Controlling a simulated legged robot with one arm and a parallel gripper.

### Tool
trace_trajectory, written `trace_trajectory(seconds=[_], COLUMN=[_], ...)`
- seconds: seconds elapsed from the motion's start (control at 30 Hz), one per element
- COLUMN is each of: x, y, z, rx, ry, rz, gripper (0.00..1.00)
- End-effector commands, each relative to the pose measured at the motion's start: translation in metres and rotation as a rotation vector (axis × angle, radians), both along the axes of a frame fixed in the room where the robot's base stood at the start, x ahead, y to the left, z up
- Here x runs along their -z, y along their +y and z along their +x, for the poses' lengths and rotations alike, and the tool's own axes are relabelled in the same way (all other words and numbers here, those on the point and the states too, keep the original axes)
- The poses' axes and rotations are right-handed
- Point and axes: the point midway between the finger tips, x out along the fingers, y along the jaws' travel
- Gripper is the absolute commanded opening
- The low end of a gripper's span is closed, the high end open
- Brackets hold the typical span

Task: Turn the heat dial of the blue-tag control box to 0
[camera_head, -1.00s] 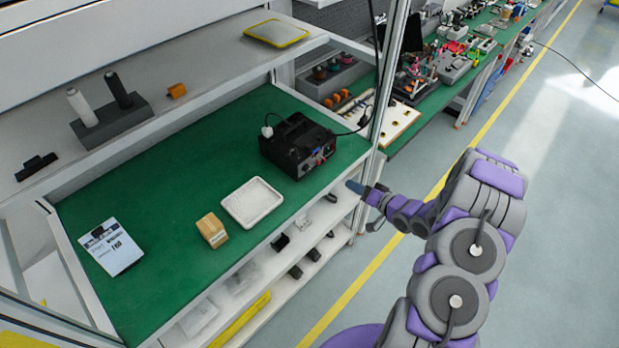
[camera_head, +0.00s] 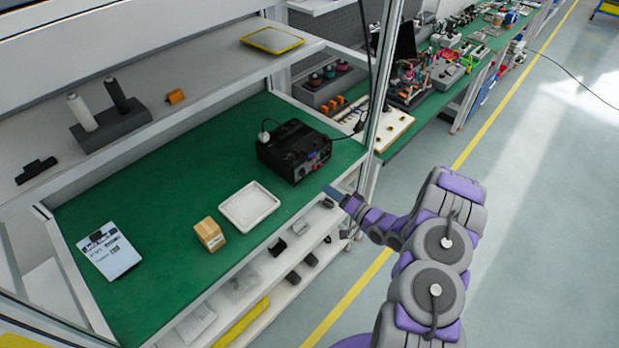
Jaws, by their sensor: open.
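A black control box (camera_head: 293,151) stands on the green bench mat (camera_head: 170,205), near its right end. Its front panel (camera_head: 314,162) faces the bench's front edge and carries small knobs and coloured spots. The dial setting and any blue tag are too small to make out for sure. My gripper (camera_head: 333,192) is at the end of my purple and grey arm, just off the bench's front edge, in front of the box and apart from it. It holds nothing that I can see. Its fingertips are small in this view.
A white tray (camera_head: 225,212) and a wooden block (camera_head: 209,234) sit left of the box. A bench post (camera_head: 382,95) and a hanging cable stand right of the box. A shelf (camera_head: 215,75) hangs above; the floor at right is clear.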

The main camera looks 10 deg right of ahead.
Motion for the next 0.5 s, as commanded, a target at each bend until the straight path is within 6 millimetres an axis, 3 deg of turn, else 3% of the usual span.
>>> trace_trajectory(seconds=[0.5], x=[0.001], y=[0.048], z=[0.063], rx=[-0.004], ry=[0.000], rz=[-0.002], gripper=[0.41])
